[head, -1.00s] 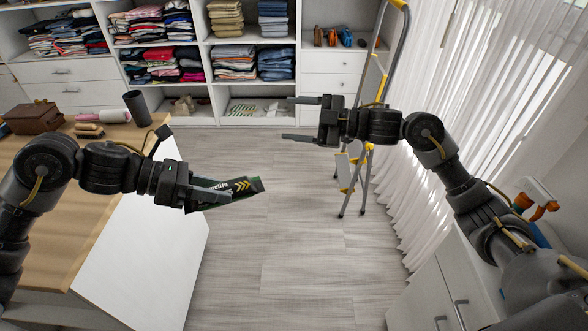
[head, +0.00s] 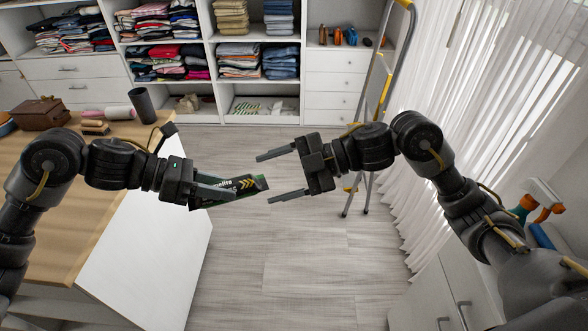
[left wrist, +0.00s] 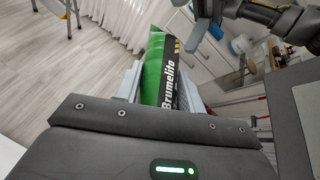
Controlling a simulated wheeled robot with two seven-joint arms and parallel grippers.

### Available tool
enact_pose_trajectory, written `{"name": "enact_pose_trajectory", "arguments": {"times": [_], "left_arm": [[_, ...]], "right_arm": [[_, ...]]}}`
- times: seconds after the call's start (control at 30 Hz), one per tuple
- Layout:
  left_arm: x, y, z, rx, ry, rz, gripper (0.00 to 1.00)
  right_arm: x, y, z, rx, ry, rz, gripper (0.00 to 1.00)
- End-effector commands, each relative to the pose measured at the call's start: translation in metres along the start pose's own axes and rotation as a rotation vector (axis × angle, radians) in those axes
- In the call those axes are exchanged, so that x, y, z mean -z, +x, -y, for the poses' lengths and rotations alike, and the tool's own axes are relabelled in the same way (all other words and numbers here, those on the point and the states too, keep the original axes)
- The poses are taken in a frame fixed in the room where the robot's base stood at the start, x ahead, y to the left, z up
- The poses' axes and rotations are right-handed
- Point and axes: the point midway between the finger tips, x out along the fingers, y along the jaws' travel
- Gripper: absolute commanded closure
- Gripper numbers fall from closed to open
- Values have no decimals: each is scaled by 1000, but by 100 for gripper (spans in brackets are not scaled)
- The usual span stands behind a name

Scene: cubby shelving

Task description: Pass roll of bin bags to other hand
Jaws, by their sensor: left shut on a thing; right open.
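The roll of bin bags (head: 246,186) is dark with a green edge, pale lettering and yellow chevrons. My left gripper (head: 228,190) is shut on it and holds it in the air beside the wooden table. In the left wrist view the roll (left wrist: 158,72) shows green and black with the word "Brumelito" between the fingers. My right gripper (head: 264,177) is open and empty, its fingers pointing left. Its fingertips are close to the roll's free right end, one above it and one below it in the picture. I cannot tell whether they touch.
The wooden table (head: 40,215) stands at left, with a brown box (head: 40,114) and a dark cup (head: 143,105) on it. A stepladder (head: 385,85) stands behind my right arm. Cubby shelves with folded clothes line the back. The floor (head: 290,270) between is clear.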

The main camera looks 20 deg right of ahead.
Motion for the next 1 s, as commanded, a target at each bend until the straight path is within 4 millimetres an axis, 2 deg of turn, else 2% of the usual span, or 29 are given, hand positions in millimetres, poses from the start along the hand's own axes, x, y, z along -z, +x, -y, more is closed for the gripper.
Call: {"name": "enact_pose_trajectory", "arguments": {"times": [0.03,0.2,0.4,0.6,0.83,0.87,1.0], "left_arm": [[0,0,0,0,0,1,87],[0,0,0,0,0,1,87],[0,0,0,0,0,1,87],[0,0,0,0,1,1,87],[0,0,0,0,1,1,87],[0,0,0,0,1,1,87],[0,0,0,0,1,1,87]], "right_arm": [[1,11,0,1,0,-4,34],[1,42,0,1,0,-4,34],[0,66,0,0,0,-1,34],[0,76,0,0,-1,1,34],[0,76,0,0,-1,1,34],[0,76,0,0,-1,1,36],[0,76,0,0,-1,1,54]]}}
